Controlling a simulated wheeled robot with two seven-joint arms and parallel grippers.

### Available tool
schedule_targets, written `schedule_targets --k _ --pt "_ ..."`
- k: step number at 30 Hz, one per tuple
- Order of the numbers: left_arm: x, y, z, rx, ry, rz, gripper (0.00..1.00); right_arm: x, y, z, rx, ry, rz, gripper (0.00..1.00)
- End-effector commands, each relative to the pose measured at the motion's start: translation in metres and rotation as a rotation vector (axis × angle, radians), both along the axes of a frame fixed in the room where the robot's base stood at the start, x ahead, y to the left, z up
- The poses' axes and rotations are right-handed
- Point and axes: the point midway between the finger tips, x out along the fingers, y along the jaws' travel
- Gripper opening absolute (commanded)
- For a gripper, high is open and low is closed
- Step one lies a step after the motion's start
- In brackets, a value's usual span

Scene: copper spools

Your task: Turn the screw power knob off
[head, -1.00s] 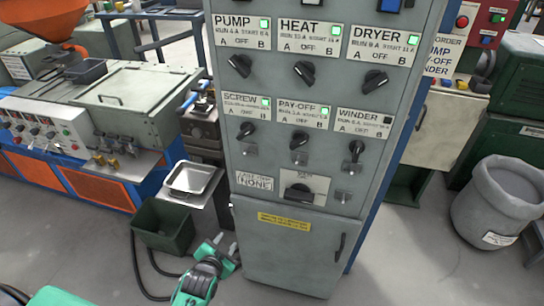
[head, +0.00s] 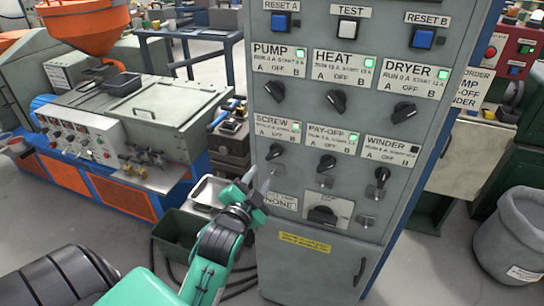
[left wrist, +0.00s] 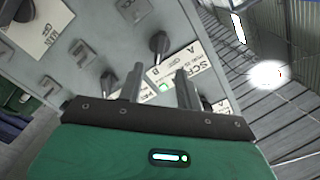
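The screw knob (head: 275,152) is a black rotary knob under the SCREW label (head: 273,126) on the grey control cabinet. Its handle looks tilted, not upright, and the small lamp (head: 295,127) on its label glows green. In the left wrist view the knob (left wrist: 158,43) shows beyond the fingers, beside its label (left wrist: 198,65). My left gripper (head: 257,178) is just below and left of the knob in the head view. Its two dark fingers (left wrist: 159,82) stand apart with nothing between them. The gap to the panel is hard to judge. My right gripper is out of view.
The pay-off knob (head: 326,163) and winder knob (head: 382,175) sit to the right in the same row. The heat knob (head: 336,100) is in the row above. A dark green bin (head: 178,238) and a metal tray (head: 205,193) stand left of the cabinet.

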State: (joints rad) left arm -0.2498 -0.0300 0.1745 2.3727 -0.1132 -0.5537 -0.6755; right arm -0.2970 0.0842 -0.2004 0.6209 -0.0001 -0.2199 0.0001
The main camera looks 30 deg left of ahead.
Motion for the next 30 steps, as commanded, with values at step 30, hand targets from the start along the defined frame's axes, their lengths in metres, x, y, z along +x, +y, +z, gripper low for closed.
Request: schedule_targets --k 30 --pt "0.087 0.021 0.0 -0.001 0.0 -0.001 0.16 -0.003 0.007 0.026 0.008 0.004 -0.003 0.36"
